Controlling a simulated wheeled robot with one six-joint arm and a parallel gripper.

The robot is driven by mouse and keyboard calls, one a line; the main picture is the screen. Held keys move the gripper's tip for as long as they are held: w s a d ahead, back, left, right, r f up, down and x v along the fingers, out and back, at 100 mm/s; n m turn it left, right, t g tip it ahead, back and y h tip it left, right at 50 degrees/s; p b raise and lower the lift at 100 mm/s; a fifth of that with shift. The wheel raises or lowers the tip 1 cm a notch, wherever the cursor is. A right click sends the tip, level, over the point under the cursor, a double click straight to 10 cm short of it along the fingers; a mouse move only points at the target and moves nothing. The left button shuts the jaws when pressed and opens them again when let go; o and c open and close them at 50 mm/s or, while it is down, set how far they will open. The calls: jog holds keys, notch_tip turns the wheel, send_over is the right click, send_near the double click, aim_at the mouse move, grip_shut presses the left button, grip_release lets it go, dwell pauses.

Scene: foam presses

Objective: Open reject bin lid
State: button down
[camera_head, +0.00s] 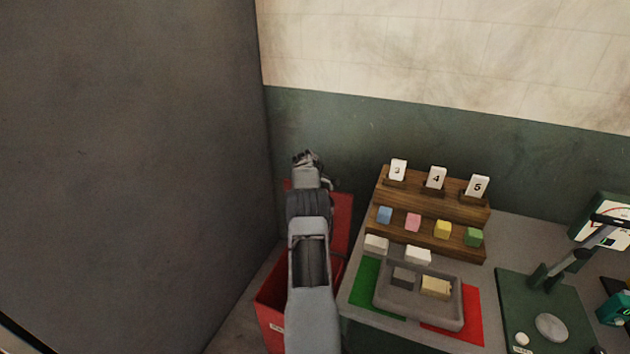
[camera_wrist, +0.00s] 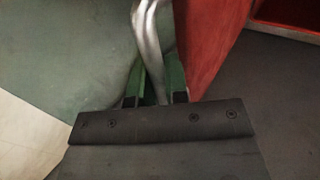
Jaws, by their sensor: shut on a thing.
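The red reject bin (camera_head: 270,303) stands on the floor left of the workbench, partly hidden by my arm. Its red lid (camera_head: 343,225) shows behind and to the right of my arm and looks raised, leaving a dark opening at the front; its exact angle is hard to tell. In the wrist view the lid (camera_wrist: 210,40) is a steep red panel beside the fingers. My gripper (camera_wrist: 156,85) has its green fingers shut on a curved metal handle (camera_wrist: 146,25). In the head view my gripper is at the far end of the arm, its fingertips not clear.
A dark grey wall or panel (camera_head: 130,150) stands close on the left.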

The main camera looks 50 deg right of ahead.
jog(key=shift+f, duration=0.15)
jog(key=c, duration=1.1)
grip_release()
jog(key=shift+c, duration=0.2)
jog(key=b+v, duration=0.4)
jog(key=v, duration=1)
